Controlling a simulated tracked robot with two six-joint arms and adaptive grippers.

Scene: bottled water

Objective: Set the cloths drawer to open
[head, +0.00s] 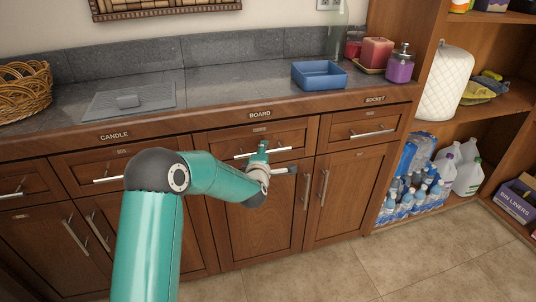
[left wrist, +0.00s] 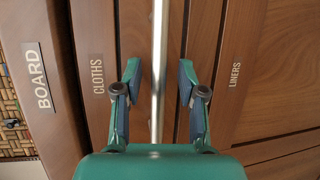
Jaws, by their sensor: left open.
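The cloths drawer (head: 225,142) is in the wooden cabinet under the BOARD label, and its front looks flush with its neighbours. Its CLOTHS label (left wrist: 97,75) reads clearly in the left wrist view. Its silver bar handle (head: 244,155) also runs up the middle of the left wrist view (left wrist: 158,40). My left gripper (head: 272,160) is at this handle, with its arm hiding part of the cabinet below. In the left wrist view the gripper (left wrist: 159,78) is open, one finger on each side of the bar, with visible gaps. My right gripper is not in view.
A LINERS-labelled door (left wrist: 260,70) lies below the drawer. Another drawer (head: 360,128) is to its right, with vertical door handles (head: 324,188) beneath. A blue tray (head: 319,76) stands on the counter. Wrapped water bottles (head: 408,195) fill the right shelf. The floor (head: 330,270) in front is clear.

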